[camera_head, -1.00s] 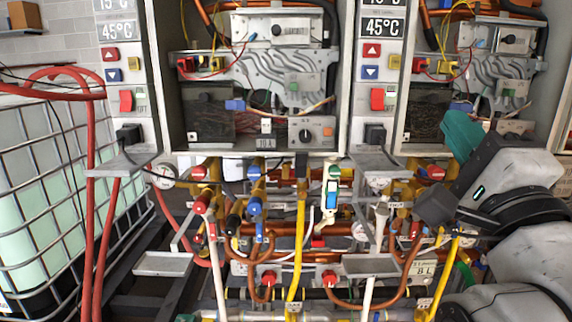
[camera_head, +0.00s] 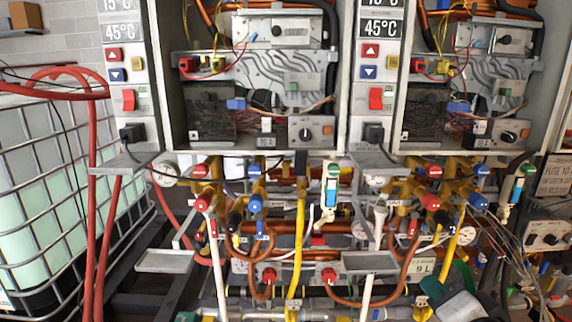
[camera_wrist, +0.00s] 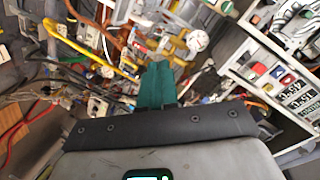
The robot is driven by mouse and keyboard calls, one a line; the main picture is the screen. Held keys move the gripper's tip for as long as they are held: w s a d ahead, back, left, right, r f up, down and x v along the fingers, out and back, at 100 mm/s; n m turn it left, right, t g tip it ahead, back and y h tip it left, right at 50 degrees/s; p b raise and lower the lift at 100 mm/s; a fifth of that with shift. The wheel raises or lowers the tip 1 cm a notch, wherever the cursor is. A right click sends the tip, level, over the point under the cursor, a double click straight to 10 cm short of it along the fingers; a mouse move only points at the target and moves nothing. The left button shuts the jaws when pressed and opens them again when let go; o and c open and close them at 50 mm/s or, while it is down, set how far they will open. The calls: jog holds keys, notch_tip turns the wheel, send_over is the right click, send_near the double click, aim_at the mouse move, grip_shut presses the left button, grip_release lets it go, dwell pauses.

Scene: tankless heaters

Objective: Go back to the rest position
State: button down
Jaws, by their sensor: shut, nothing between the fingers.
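My gripper shows in the wrist view as teal fingers (camera_wrist: 155,86) pressed together, with nothing between them. In the head view only a teal and pale grey part of my gripper (camera_head: 436,290) shows low at the right, in front of the pipework. The rest of my arm is below the picture edge. No object is held. The fingers point towards pipes and cables in the wrist view; I cannot tell how far away these are.
Two open heater cabinets (camera_head: 343,75) hang ahead, with wiring inside and 45°C panels. Valves and copper pipes (camera_head: 322,229) run beneath them. A caged tank (camera_head: 45,205) and red hoses (camera_head: 92,235) stand at left. A control box (camera_head: 545,236) and loose wires are at right.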

jog(key=s+d+f+n+g, duration=0.2)
jog(key=s+f+n+g, duration=0.3)
jog(key=f, duration=0.6)
jog(key=s+d+f+n+g, duration=0.1)
jog(key=s+f+g, duration=0.2)
jog(key=s+f, duration=0.55)
jog(key=s+f+n+g, duration=0.4)
jog(key=s+f+g, duration=0.2)
jog(key=s+f, duration=0.7)
jog(key=s, duration=0.3)
jog(key=shift+s+d+n, duration=0.2)
jog(key=shift+d+n, duration=0.1)
jog(key=shift+d, duration=0.05)
